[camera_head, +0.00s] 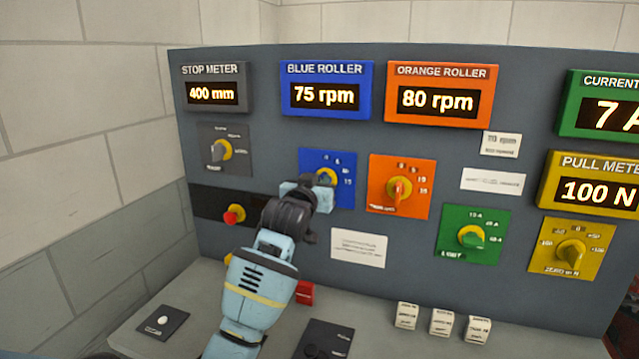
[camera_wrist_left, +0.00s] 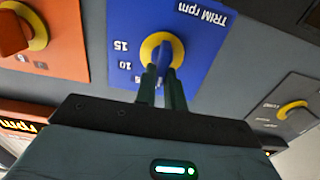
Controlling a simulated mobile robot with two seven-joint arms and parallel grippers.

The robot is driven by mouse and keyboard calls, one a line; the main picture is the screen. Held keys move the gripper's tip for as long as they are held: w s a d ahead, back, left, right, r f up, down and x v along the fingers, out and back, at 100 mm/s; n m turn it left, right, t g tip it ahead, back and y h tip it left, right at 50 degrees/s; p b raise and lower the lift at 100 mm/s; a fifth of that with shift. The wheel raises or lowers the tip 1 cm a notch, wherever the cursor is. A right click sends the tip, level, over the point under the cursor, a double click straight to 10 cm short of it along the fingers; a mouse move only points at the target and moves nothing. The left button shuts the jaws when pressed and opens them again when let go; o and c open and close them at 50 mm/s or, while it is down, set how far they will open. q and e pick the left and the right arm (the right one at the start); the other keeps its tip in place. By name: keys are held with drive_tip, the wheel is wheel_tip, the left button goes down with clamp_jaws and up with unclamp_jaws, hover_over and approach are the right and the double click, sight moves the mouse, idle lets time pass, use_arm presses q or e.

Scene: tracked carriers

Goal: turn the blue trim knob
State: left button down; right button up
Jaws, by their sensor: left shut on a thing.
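The blue trim knob sits on a blue plate (camera_head: 341,167) on the upright grey panel, below the blue roller display (camera_head: 326,92), which reads 75 rpm. My left gripper (camera_head: 323,180) reaches it from below and hides most of the knob in the head view. In the left wrist view the blue plate (camera_wrist_left: 200,45) appears upside down, with TRIM rpm and marks 10 and 15 legible. There the knob's yellow collar (camera_wrist_left: 162,42) shows, and the fingers of my left gripper (camera_wrist_left: 162,75) are shut on the blue knob. My right gripper is not in view.
An orange knob (camera_head: 399,190) on an orange plate is close to the right. A grey selector knob (camera_head: 219,152) and a red button (camera_head: 233,216) are to the left. Green (camera_head: 470,237) and yellow (camera_head: 571,252) knobs stand further right. White blocks (camera_head: 407,316) stand on the desk.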

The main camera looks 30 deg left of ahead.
use_arm(q)
drive_tip(key=shift+m, duration=0.4)
drive_tip(key=shift+d+f+m, duration=0.1)
drive_tip(key=shift+d+m, duration=0.05)
drive_tip(key=shift+m, duration=1.1)
drive_tip(key=shift+d+f+m, duration=0.1)
drive_tip(key=shift+m, duration=1.15)
drive_tip(key=c, duration=1.5)
unclamp_jaws()
drive_tip(key=shift+r, duration=0.1)
drive_tip(key=shift+v, duration=3.85)
